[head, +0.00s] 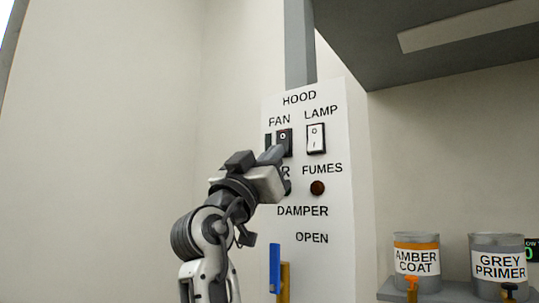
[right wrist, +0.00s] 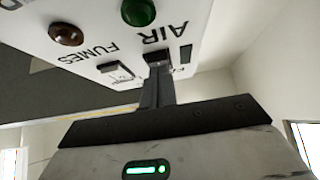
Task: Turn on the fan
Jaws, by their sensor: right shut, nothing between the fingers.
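The white HOOD panel (head: 322,265) stands upright ahead. The fan switch (head: 284,138), under the FAN label, is a dark rocker with a small light mark near its top. My right gripper (head: 275,154) is shut and empty, its fingertips at the lower part of this switch. I cannot tell whether they touch it. In the right wrist view the panel appears upside down, and the shut fingers (right wrist: 157,82) reach toward the switch and hide most of it. My left gripper is not in view.
A white lamp switch (head: 316,138) sits right of the fan switch. Below are a brown FUMES light (head: 317,188) and a green AIR light (right wrist: 138,11). A blue handle (head: 275,268) is lower left. AMBER COAT (head: 416,262) and GREY PRIMER (head: 499,266) cans stand right.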

